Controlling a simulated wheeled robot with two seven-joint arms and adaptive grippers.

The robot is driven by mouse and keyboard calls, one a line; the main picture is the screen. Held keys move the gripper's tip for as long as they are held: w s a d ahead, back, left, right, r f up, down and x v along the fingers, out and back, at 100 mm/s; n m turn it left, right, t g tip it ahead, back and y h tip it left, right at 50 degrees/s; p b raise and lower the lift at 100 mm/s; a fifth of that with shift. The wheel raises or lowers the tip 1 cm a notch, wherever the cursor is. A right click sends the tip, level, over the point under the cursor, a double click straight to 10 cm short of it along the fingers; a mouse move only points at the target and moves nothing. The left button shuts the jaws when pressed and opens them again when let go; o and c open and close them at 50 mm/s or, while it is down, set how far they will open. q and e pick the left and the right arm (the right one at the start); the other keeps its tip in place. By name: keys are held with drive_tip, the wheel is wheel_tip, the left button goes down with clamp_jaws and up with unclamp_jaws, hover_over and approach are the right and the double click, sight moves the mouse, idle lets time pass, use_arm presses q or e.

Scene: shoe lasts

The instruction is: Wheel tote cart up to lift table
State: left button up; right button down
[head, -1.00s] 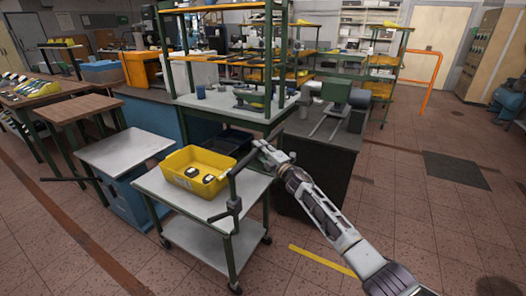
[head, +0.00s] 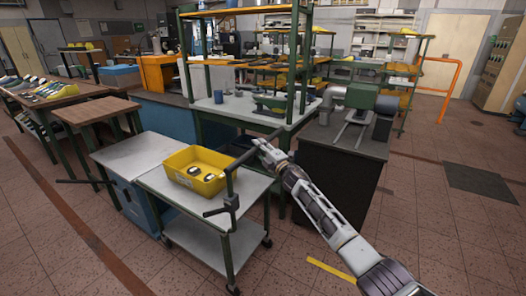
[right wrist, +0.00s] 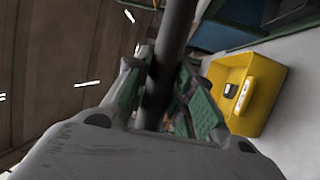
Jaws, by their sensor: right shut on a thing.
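The tote cart (head: 190,205) has a grey top, a lower shelf, green posts and casters. A yellow tote (head: 180,180) with dark-and-white items in it stands on its top, and also shows in the right wrist view (right wrist: 262,110). The lift table (head: 128,155), with a pale top and blue body, is just left of the cart; their edges look very close, and I cannot tell if they touch. My right gripper (head: 262,146) is shut on the cart's dark handle bar (head: 243,158). The bar passes between the fingers in the right wrist view (right wrist: 173,45). My left gripper is not in view.
A green-framed shelf bench (head: 245,112) stands behind the cart. A dark cabinet (head: 335,175) with a machine on it is to the right. A wooden table (head: 98,110) stands beyond the lift table. The tiled floor in front and at right is open.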

drive_tip(key=shift+w+a+f, duration=0.1)
drive_tip(key=shift+a+f, duration=0.05)
drive_tip(key=shift+a, duration=0.15)
drive_tip(key=shift+a+r, duration=0.1)
drive_tip(key=shift+r, duration=0.2)
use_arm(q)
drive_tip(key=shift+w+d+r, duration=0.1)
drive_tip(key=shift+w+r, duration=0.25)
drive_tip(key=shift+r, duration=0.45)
use_arm(e)
drive_tip(key=shift+w+a+r, duration=0.1)
drive_tip(key=shift+a, duration=0.05)
drive_tip(key=c, duration=1.5)
unclamp_jaws()
drive_tip(key=shift+a, duration=0.2)
drive_tip(key=o, duration=0.3)
drive_tip(key=shift+w+a+f, duration=0.2)
drive_tip(key=shift+w+f, duration=0.1)
drive_tip(key=shift+s+d, duration=0.15)
drive_tip(key=shift+d, duration=0.15)
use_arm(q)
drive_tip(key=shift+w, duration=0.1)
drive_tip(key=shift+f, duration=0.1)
use_arm(e)
drive_tip(key=shift+d, duration=0.1)
